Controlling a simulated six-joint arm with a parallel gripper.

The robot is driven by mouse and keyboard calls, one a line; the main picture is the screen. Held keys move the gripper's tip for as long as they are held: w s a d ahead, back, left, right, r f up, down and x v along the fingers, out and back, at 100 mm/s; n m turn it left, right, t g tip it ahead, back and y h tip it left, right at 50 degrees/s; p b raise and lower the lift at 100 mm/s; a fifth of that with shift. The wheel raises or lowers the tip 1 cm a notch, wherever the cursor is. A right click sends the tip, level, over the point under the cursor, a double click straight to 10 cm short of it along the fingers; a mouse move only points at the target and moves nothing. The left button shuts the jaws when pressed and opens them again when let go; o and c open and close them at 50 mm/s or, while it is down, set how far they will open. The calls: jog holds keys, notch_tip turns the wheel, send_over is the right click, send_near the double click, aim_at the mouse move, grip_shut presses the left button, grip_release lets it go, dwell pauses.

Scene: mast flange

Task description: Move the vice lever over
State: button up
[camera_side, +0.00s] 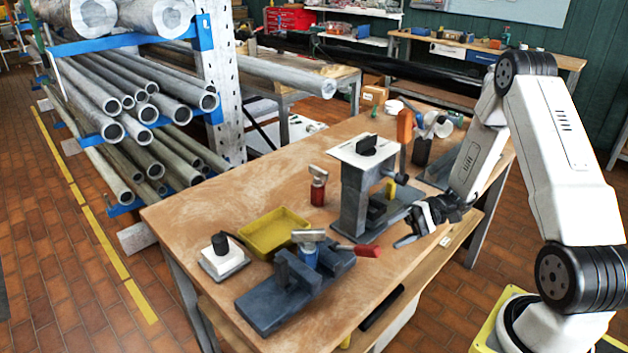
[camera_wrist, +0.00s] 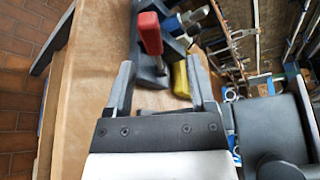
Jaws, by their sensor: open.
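The grey-blue vice (camera_side: 275,308) sits at the front of the wooden bench in the side view. Its lever ends in a red handle (camera_side: 367,251) that points right, towards the bench's front edge. The red handle also shows in the wrist view (camera_wrist: 149,28), at the top, with a dark part below it. My gripper (camera_side: 408,229) is open and empty in the side view, to the right of the red handle and apart from it. In the wrist view my gripper (camera_wrist: 160,68) has its fingers spread, with the handle's lower part between them in the picture; the depth gap is unclear.
A grey press-like stand (camera_side: 352,205) rises behind the vice, close to my gripper. The bench's left part is clear.

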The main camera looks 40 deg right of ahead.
aim_at(368, 250)
jog(key=shift+f, duration=0.7)
jog(key=shift+a, duration=0.1)
jog(key=shift+x, duration=3.85)
grip_shut()
